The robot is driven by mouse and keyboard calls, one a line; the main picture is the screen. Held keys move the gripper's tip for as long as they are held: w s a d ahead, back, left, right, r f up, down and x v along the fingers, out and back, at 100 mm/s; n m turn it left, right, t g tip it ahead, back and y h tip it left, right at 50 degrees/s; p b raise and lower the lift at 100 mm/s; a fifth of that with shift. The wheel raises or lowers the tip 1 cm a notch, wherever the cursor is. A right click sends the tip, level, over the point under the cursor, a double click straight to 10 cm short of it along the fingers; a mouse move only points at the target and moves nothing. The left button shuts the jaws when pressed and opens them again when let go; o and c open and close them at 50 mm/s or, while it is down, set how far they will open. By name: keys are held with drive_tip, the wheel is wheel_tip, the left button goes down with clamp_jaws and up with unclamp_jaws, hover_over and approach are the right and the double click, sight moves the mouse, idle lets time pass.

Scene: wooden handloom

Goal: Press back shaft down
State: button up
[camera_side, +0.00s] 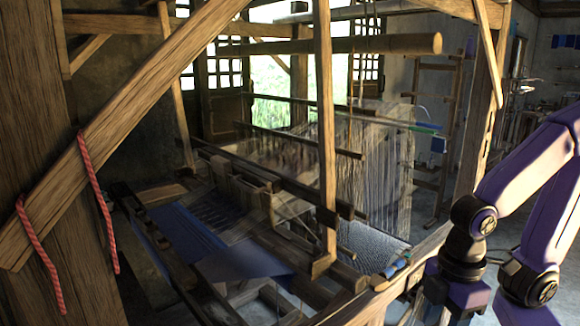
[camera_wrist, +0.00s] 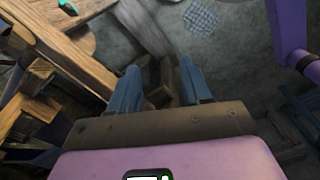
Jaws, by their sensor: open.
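The loom's shafts hang at mid-frame in the side view: a front wooden bar (camera_side: 300,140) and bars farther back (camera_side: 385,119) with pale heddle threads (camera_side: 375,180) below. I cannot tell for sure which bar is the back shaft. My gripper (camera_wrist: 160,82) shows in the wrist view with two blue fingers apart and nothing held between them. In the side view my arm is at the right, outside the loom frame, and its lower end is cut off by the bottom edge. No contact between the gripper and a shaft shows.
A loom side rail (camera_side: 385,300) with small blue spools (camera_side: 391,270) lies left of my arm. A thick upright (camera_side: 325,130) and a slanted brace (camera_side: 130,125) stand in front of the shafts.

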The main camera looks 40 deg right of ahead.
sight(367, 112)
drive_tip(key=w+a+r+m+y, duration=0.2)
drive_tip(key=w+r+m+y, duration=0.35)
drive_tip(key=w+m, duration=0.75)
drive_tip(key=w+d+r+m+t+y, duration=0.5)
drive_tip(key=w+m, duration=0.4)
drive_tip(key=m, duration=0.5)
drive_tip(key=w+d+r+m+t+h, duration=0.1)
drive_tip(key=w+d+r+m+t, duration=0.25)
drive_tip(key=d, duration=0.25)
drive_tip(key=w+d+r+m+t+h, duration=0.2)
drive_tip(key=d+m, duration=0.2)
drive_tip(key=d, duration=0.2)
drive_tip(key=w+d+r+m+t+h, duration=0.1)
drive_tip(key=w+d+r+m+t, duration=0.15)
drive_tip(key=d, duration=0.35)
drive_tip(key=s+d+r+m+t+h, duration=0.1)
drive_tip(key=d+r+m+t+h, duration=0.15)
drive_tip(key=d+m, duration=0.4)
drive_tip(key=s+d+r+m+t+h, duration=0.1)
drive_tip(key=d+r+m+t+h, duration=0.2)
drive_tip(key=d, duration=0.7)
drive_tip(key=shift+g+h, duration=0.35)
drive_tip(key=shift+h, duration=0.35)
drive_tip(key=w, duration=1.7)
drive_tip(key=shift+w+a+r, duration=0.1)
drive_tip(key=shift+w+r, duration=0.05)
drive_tip(key=shift+r, duration=0.25)
